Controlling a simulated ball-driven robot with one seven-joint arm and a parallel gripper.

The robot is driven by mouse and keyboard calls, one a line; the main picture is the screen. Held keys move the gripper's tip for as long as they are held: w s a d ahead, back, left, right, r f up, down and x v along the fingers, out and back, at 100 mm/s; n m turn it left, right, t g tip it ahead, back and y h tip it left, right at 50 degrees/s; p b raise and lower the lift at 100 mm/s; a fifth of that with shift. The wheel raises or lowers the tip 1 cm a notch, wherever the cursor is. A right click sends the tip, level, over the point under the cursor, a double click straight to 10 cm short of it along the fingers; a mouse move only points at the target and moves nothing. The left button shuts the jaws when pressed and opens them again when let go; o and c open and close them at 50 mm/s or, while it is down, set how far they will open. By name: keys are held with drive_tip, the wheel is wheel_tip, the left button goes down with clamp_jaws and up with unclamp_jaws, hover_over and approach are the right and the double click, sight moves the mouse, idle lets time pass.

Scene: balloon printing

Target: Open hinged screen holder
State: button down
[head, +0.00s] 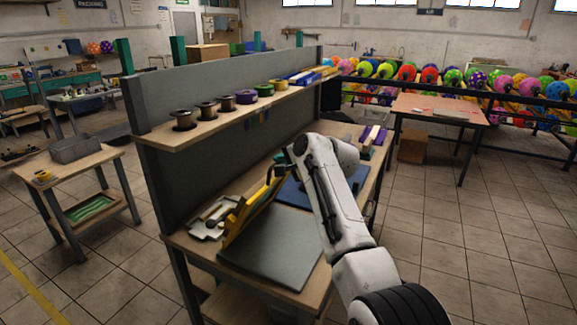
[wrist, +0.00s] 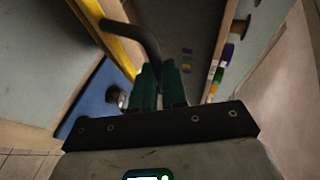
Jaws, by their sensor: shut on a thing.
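The hinged screen holder, a yellow frame (head: 248,207), stands tilted up at a steep angle over a grey base plate (head: 270,248) on the workbench. In the wrist view its yellow edge (wrist: 116,47) runs down from the upper left. A dark bent handle (wrist: 139,37) comes off this edge and runs to my gripper (wrist: 161,78). My gripper's green fingers are shut on the handle; their tips hide its end. In the head view my gripper (head: 280,168) is at the upper right end of the frame, mostly hidden by my wrist.
A blue mat (head: 296,190) lies on the bench behind the grey plate. A grey upright panel (head: 220,100) rises behind the holder. Its shelf (head: 175,137) carries several ink pots and reaches over the bench. Pale trays (head: 212,217) lie left of the frame. Open floor lies right of the bench.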

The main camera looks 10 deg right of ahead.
drive_tip(key=shift+w+a+r, duration=0.15)
drive_tip(key=shift+r, duration=0.2)
drive_tip(key=c, duration=1.2)
unclamp_jaws()
drive_tip(key=shift+f, duration=0.2)
drive_tip(key=shift+b+v, duration=0.85)
drive_tip(key=shift+v, duration=4.55)
